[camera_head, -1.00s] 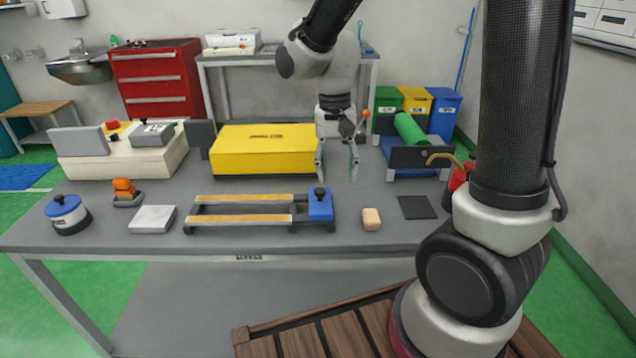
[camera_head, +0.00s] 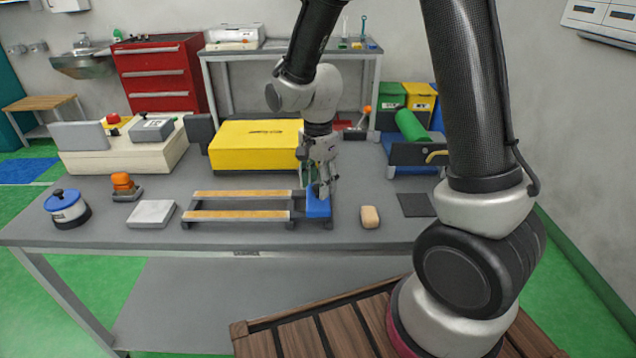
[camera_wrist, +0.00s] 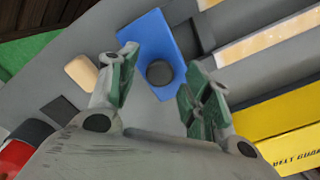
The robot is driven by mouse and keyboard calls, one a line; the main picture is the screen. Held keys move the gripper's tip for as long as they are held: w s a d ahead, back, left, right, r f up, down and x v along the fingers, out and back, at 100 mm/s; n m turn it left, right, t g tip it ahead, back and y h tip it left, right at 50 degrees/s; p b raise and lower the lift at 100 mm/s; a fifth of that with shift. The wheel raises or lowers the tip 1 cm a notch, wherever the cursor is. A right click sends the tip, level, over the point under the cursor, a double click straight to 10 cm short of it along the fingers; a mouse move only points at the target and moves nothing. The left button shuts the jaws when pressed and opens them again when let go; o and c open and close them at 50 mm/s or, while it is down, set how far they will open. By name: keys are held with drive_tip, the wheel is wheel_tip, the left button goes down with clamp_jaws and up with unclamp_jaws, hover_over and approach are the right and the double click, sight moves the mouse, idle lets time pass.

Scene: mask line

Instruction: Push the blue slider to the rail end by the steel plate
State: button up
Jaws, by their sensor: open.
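The blue slider (camera_head: 318,206) sits at the right end of the two-bar rail (camera_head: 238,214) on the bench. It shows in the wrist view as a blue block (camera_wrist: 148,38) with a round black knob (camera_wrist: 160,73). A pale grey plate (camera_head: 152,213), which looks like the steel plate, lies just beyond the rail's left end. My gripper (camera_head: 319,190) is right over the slider, pointing down. In the wrist view its open green-padded fingers (camera_wrist: 159,75) stand on either side of the knob. I cannot tell whether they touch it.
A yellow box (camera_head: 255,148) stands behind the rail. A tan block (camera_head: 370,217) and a dark square pad (camera_head: 416,204) lie to its right. A blue-lidded pot (camera_head: 66,207) and an orange item (camera_head: 123,187) are at the left. The bench's front strip is clear.

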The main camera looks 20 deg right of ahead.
drive_tip(key=shift+f, duration=0.25)
drive_tip(key=shift+c, duration=0.3)
clamp_jaws()
drive_tip(key=shift+a, duration=0.15)
drive_tip(key=w+a, duration=0.3)
drive_tip(key=a, duration=0.7)
drive_tip(key=w+a, duration=0.3)
drive_tip(key=a, duration=0.6)
drive_tip(key=w+a, duration=0.3)
drive_tip(key=a, duration=0.7)
drive_tip(key=shift+w+a, duration=0.35)
drive_tip(key=shift+r, duration=0.1)
